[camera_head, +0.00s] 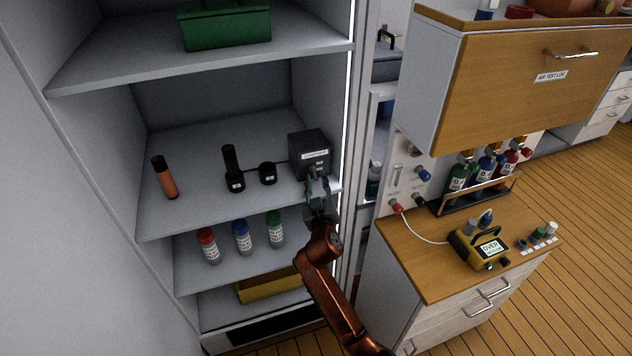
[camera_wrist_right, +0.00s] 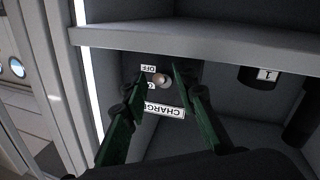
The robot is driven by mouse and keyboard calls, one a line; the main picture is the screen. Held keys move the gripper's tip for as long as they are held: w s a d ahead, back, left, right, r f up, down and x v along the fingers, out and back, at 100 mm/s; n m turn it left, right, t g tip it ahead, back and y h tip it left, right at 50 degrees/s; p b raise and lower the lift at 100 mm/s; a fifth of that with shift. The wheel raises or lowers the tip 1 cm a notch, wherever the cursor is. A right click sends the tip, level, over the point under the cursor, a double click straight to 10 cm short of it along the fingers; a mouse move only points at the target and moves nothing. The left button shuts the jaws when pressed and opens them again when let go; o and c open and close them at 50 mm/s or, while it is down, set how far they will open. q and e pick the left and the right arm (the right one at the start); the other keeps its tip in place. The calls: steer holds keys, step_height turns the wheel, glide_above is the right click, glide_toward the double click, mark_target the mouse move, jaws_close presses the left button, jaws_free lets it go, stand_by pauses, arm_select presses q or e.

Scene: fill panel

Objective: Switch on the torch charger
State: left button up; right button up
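The black charger box (camera_head: 310,152) with a white label stands at the right end of the middle shelf. In the right wrist view the box (camera_wrist_right: 178,128) appears upside down, with a "CHARGE…" label partly covered by a finger. Its small round metallic switch (camera_wrist_right: 162,80) has an "OFF" label beside it and a second label partly hidden. My right gripper (camera_head: 316,178) is at the front of the box. Its green fingers (camera_wrist_right: 161,72) are apart, one on each side of the switch; I cannot tell whether they touch it. My left gripper is not in view.
A black torch (camera_head: 230,160) stands in a holder on the same shelf, beside an empty-looking black holder (camera_head: 268,174). An orange torch (camera_head: 165,178) stands at the left.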

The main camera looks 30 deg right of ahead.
steer(key=shift+c, duration=0.2)
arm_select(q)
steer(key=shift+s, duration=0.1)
arm_select(e)
jaws_close()
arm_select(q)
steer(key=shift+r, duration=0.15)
